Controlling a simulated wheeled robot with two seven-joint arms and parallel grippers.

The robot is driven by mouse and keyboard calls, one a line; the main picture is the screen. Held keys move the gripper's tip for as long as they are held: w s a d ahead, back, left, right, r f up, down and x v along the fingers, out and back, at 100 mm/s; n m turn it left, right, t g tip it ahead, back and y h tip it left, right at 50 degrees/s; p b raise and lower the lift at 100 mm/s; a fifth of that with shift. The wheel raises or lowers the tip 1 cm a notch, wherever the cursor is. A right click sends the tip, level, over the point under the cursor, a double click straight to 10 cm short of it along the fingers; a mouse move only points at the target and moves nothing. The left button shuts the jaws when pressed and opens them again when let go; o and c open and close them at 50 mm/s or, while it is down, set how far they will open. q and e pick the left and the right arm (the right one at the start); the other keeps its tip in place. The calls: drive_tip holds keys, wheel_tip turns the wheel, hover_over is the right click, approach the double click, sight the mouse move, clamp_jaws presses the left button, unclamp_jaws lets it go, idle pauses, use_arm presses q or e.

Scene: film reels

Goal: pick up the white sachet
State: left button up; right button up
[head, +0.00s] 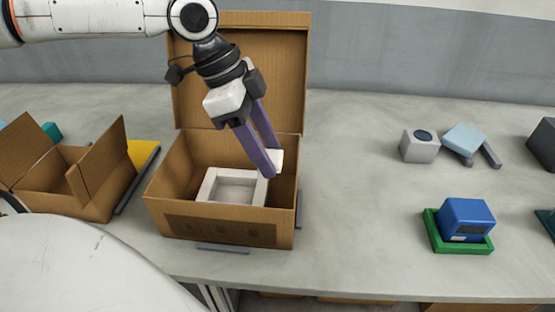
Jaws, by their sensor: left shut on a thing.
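A small white sachet (277,160) shows at the tips of my left gripper (271,165), partly hidden behind the purple fingers. The gripper is shut on it, over the right side of an open cardboard box (218,227). Inside that box lies a pale square tray-like insert (236,189), just left of the fingertips. I cannot tell whether the sachet touches the insert or the box. My right gripper is not in view.
The box's lid (285,80) stands upright behind it. A smaller open carton (62,200) stands at the left. A grey cube (419,146), a light blue block (464,138) and a blue box (466,217) on a green tray (436,236) are at the right. The counter's middle is clear.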

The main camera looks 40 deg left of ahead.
use_arm(q)
drive_tip(key=s+a+b, duration=0.1)
drive_tip(key=s+a, duration=0.7)
drive_tip(key=a, duration=0.5)
drive_tip(key=shift+s+a, duration=0.2)
drive_tip(key=shift+a, duration=0.2)
idle(0.6)
